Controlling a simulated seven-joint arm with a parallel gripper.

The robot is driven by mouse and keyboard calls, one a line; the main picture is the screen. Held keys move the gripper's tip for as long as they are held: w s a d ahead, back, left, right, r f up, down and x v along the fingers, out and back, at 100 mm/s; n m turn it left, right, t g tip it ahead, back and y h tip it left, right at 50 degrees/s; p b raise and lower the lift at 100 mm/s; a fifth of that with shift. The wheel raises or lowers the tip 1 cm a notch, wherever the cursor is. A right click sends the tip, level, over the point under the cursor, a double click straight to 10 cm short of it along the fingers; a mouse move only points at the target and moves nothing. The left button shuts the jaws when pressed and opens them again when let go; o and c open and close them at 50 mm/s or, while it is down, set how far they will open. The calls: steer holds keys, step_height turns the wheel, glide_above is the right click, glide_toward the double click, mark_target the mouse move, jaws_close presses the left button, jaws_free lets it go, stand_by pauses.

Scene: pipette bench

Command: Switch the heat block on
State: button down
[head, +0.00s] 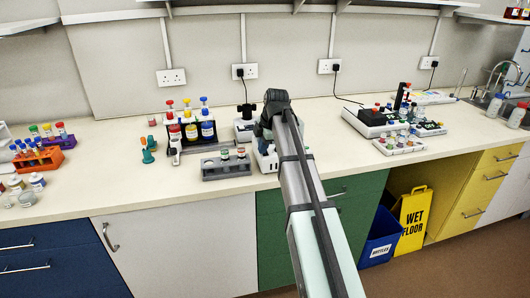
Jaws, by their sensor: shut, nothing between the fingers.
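My gripper (272,103) is at the far end of my arm, over the middle of the bench, with its dark end seen from behind. It is shut with nothing in it, and its fingertips are largely hidden. A low white unit with dark parts and coloured caps (364,122) stands to its right and may be the heat block. Another white device (243,130) is directly beside and partly behind my gripper. I cannot tell for certain which one is the heat block. No switch can be made out on either, and contact with the nearer device cannot be judged.
A grey rack (213,171) with a few tubes stands left of my arm. A black stand (188,142) holds several coloured-capped bottles. An orange rack (37,162) is at far left. A white tube tray (398,149) is at right. Bare bench (110,165) lies at left.

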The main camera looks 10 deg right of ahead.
steer(key=shift+r, duration=2.7)
steer(key=shift+s+f, duration=0.1)
